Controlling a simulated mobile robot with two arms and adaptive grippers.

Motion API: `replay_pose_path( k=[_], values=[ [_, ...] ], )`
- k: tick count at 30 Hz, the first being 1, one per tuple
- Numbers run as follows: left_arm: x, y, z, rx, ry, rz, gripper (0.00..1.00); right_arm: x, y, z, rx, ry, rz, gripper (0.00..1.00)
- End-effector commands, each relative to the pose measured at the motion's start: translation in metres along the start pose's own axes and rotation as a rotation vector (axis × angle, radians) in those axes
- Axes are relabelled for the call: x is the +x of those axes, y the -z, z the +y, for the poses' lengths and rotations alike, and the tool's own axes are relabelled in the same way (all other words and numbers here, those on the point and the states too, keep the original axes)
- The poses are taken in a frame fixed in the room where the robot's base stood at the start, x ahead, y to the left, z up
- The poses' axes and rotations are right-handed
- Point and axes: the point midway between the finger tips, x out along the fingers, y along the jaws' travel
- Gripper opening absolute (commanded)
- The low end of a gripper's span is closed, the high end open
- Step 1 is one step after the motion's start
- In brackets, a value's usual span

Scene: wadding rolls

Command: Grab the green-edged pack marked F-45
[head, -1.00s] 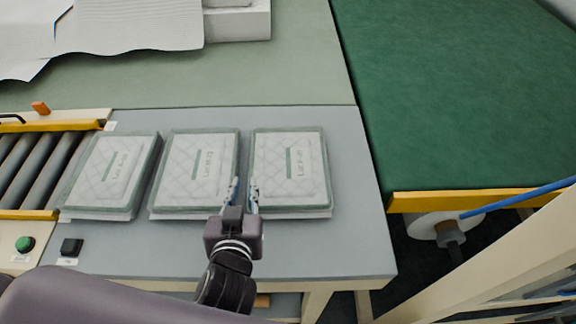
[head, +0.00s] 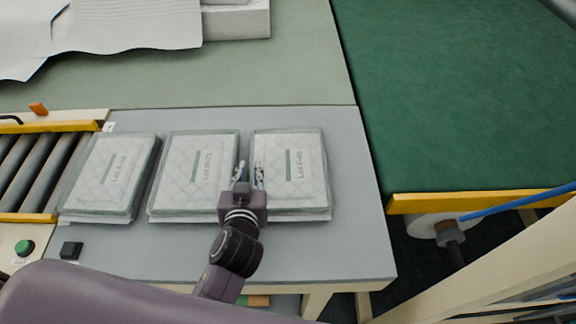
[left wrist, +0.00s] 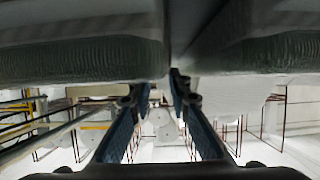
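Three white quilted packs with green edges lie in a row on the grey table: a left pack (head: 112,178), a middle pack (head: 196,185) and a right pack (head: 298,165). Each has a small label beside a green bar. The print is too small to read surely; the right one looks like F-45. My left gripper (head: 250,174) is at the gap between the middle and right packs, near the right pack's left edge. Its fingers are apart with nothing between them. In the left wrist view, the fingers (left wrist: 163,85) point toward two pack edges. My right gripper is out of view.
The grey table (head: 330,258) has bare room in front of the packs. A roller conveyor (head: 35,165) with a yellow rail is at the left, near a green button (head: 24,247). A green surface with a yellow edge (head: 480,200) lies to the right.

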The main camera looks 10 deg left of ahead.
Motion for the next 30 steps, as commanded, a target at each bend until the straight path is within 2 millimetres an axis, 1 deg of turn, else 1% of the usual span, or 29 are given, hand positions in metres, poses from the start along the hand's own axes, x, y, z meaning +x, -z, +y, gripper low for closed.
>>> replay_pose_path(
  k=[8,13,25,30],
  values=[
    [0.0030,-0.0006,-0.0003,-0.001,0.000,0.000,0.17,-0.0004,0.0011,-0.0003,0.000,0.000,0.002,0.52],
    [0.0028,-0.0006,-0.0003,-0.001,0.000,-0.001,0.00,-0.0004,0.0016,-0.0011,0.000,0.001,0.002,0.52],
    [0.0025,0.0003,-0.0002,-0.001,0.000,0.000,0.00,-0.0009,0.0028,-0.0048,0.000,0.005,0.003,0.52],
    [0.0017,0.0065,-0.0004,-0.001,0.000,0.000,0.00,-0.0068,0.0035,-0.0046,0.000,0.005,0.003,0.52]
  ],
)
